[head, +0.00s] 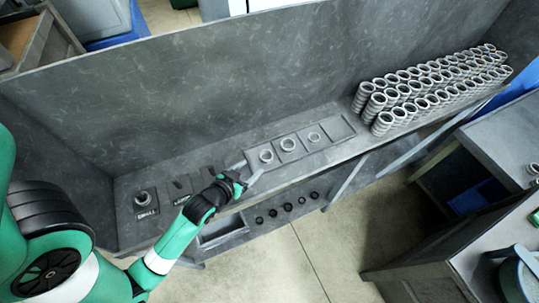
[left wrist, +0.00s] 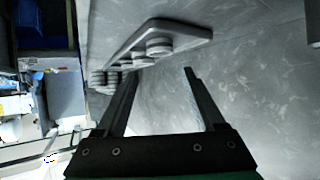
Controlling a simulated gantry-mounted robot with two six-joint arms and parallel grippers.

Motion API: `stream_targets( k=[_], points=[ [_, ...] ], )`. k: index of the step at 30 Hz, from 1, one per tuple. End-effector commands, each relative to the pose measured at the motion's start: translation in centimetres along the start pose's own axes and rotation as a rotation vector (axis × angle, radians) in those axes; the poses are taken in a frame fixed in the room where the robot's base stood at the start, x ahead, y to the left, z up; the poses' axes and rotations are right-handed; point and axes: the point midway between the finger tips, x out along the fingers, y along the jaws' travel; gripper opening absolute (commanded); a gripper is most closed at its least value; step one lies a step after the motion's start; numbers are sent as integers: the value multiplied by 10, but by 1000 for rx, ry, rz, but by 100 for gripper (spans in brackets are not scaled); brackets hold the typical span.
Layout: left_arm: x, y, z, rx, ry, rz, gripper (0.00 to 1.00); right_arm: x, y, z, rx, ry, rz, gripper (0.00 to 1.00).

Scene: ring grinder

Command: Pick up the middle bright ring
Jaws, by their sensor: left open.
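Three bright rings lie apart in a shallow tray (head: 342,127) on the grey bench. The middle bright ring (head: 288,143) sits between the left ring (head: 266,156) and the right ring (head: 314,136). My left gripper (head: 250,169) is open and empty, just left of and in front of the left ring, short of the middle one. In the left wrist view, the open fingers (left wrist: 160,72) have nothing between them. The tray (left wrist: 196,33) there lies beyond the fingertips with rings on it; I cannot tell which is the middle one. My right gripper is out of view.
Tall stacks of rings (head: 430,88) stand at the bench's right end. A ring (head: 143,197) lies on a plate marked SMALL at the left. A grey back wall (head: 200,90) rises behind. Small dark rings (head: 287,207) sit on a lower shelf.

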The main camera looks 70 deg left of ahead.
Motion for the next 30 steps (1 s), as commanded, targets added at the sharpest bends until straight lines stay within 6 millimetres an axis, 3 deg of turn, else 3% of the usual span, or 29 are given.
stream_targets(
  k=[9,17,24,30],
  points=[
    [55,1,1,0,3,2,71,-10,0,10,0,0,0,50],
    [68,0,0,0,2,1,71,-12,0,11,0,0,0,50],
    [107,-1,0,0,3,2,71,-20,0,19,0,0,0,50],
    [115,0,-1,1,2,2,71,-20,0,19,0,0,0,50]
  ],
)
